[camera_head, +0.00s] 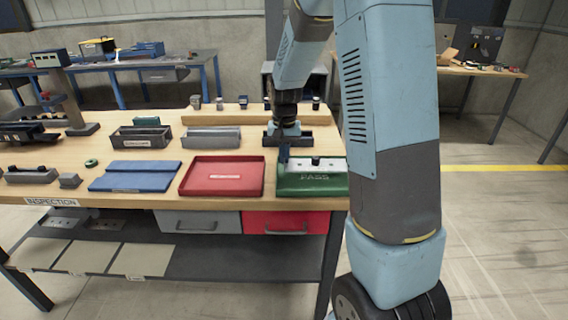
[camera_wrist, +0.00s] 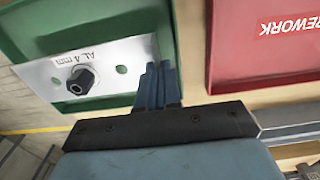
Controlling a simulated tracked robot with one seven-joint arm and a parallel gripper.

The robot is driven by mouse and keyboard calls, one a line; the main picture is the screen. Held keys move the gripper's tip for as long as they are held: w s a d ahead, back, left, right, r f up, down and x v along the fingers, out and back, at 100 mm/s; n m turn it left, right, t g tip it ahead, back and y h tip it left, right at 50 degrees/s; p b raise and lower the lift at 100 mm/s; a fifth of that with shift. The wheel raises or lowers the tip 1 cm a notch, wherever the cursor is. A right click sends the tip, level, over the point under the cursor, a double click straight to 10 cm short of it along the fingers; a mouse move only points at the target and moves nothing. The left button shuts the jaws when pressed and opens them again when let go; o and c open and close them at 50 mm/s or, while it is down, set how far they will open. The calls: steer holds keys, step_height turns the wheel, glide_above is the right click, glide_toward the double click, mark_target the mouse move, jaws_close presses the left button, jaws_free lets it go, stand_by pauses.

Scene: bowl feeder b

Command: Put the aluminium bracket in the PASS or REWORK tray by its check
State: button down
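The aluminium bracket (camera_wrist: 111,64) is a pale flat plate marked "AL 4 mm", with holes and a dark hex knob. In the wrist view it lies over the green tray, its right end at my fingers. In the head view the bracket (camera_head: 326,162) is over the back part of the green PASS tray (camera_head: 314,184). I cannot tell whether it touches the tray floor. My gripper (camera_wrist: 160,84) has its blue fingers close together on the bracket's end edge; it also shows in the head view (camera_head: 284,154). The red REWORK tray (camera_head: 221,188) is empty, left of the PASS tray.
A blue tray-like plate (camera_head: 135,176) lies left of the red tray. Grey blocks and fixtures (camera_head: 211,137) stand behind the trays. Small knobs line the raised back shelf (camera_head: 240,112). The table's front edge is just before the trays.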

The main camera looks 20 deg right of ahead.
steer(key=shift+f, duration=1.5)
steer(key=shift+f, duration=0.6)
steer(key=c, duration=1.6)
jaws_free()
steer(key=shift+r, duration=0.1)
